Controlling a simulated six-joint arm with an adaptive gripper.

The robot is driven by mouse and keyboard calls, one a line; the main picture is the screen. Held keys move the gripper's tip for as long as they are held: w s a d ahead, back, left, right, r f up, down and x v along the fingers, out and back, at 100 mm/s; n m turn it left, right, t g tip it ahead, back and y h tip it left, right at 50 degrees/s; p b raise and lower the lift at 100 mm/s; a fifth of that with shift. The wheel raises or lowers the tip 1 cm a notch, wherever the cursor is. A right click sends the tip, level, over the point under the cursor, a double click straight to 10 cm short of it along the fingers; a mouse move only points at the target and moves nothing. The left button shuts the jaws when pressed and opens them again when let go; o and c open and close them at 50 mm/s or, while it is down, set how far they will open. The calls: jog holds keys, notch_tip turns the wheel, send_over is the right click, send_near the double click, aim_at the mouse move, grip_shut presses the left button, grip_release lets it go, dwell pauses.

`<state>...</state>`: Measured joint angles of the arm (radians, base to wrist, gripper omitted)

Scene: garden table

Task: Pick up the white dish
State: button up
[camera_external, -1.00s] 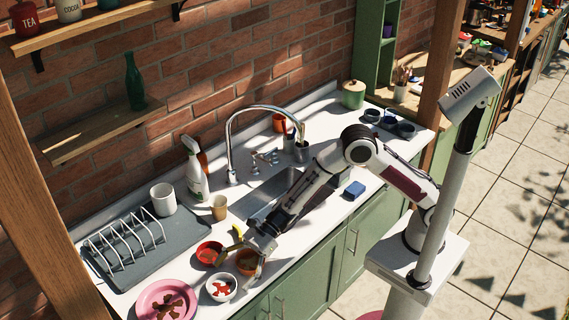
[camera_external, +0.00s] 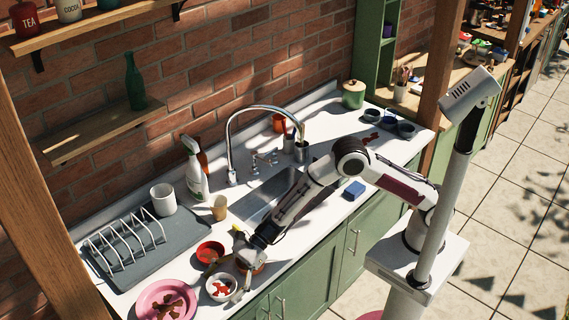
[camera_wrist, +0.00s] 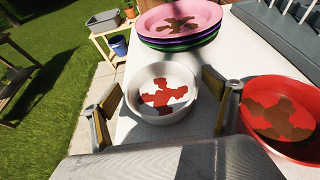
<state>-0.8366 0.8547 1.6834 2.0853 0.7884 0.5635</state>
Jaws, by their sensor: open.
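The white dish (camera_external: 213,292) is a small round bowl with a red patch inside, on the white counter near its front edge. In the wrist view the white dish (camera_wrist: 148,84) lies ahead, between the two fingers. My gripper (camera_external: 229,277) is open and empty, with its fingers reaching toward the dish. The wrist view shows my gripper (camera_wrist: 165,115) with one finger left of the dish and the other to its right. The right finger sits in the gap between the white dish and a red dish. I cannot tell whether either finger touches the dish.
The red dish (camera_wrist: 284,108) with a brown patch is close on the right. A stack of plates, pink on top (camera_external: 152,307), stands beyond the white dish. A grey drying rack (camera_external: 110,262) is behind. The counter's front edge is close.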

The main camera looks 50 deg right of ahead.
aim_at(222, 290)
jog(key=c, duration=1.3)
jog(key=shift+o, duration=0.2)
jog(key=shift+r, duration=0.2)
notch_tip(222, 290, up, 10)
jog(key=shift+f, duration=0.2)
